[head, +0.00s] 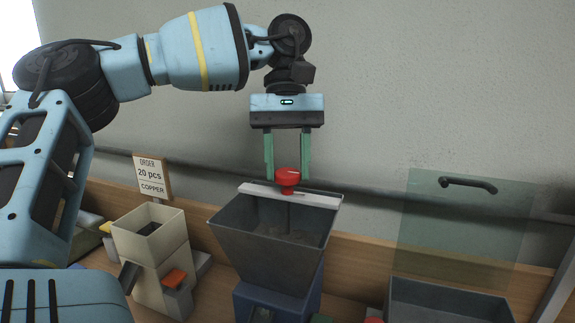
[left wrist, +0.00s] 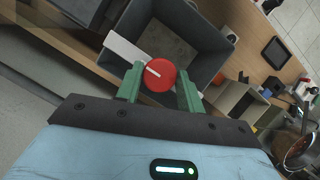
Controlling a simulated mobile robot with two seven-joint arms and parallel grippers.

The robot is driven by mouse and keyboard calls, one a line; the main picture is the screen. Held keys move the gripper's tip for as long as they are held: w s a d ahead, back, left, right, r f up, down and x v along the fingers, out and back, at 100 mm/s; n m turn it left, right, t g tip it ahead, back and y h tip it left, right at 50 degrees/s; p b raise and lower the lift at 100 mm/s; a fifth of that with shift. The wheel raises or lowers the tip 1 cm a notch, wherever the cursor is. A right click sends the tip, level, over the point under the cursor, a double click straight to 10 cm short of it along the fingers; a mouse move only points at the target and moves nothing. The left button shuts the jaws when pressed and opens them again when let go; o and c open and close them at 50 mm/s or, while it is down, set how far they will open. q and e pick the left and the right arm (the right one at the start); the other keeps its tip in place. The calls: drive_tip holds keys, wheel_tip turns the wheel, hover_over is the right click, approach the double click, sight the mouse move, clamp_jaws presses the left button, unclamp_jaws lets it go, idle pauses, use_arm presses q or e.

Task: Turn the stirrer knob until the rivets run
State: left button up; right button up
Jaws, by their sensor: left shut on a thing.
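The red stirrer knob (head: 288,177) sits on a pale bar (head: 318,199) across the top of a dark grey hopper (head: 270,262). In the left wrist view the knob (left wrist: 160,74) shows a white line on its face. My left gripper (head: 288,172) points down over the hopper, with its green fingers on either side of the knob, shut on it. Dark contents show low inside the hopper, but I cannot make out single rivets. The hopper stands on a blue base (head: 275,303). My right gripper is in neither view.
A cream hopper unit (head: 155,255) with an orange part stands at the left, below an order sign (head: 152,177) reading 20 pcs copper. A grey bin (head: 450,303) and a clear panel (head: 462,235) with a dark handle are at the right. A wall is behind.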

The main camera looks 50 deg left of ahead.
use_arm(q)
drive_tip(key=m+y, duration=0.1)
drive_tip(key=m, duration=0.2)
drive_tip(key=shift+m+g, duration=0.3)
drive_tip(key=shift+g, duration=0.1)
drive_tip(key=shift+w+d+m+g+y, duration=0.15)
drive_tip(key=shift+m+y, duration=0.15)
drive_tip(key=shift+m, duration=0.5)
drive_tip(key=shift+s+m+g+y, duration=0.15)
drive_tip(key=shift+m+y, duration=0.15)
drive_tip(key=shift+m, duration=0.5)
drive_tip(key=shift+w, duration=0.1)
drive_tip(key=o, duration=1)
drive_tip(key=shift+c, duration=0.2)
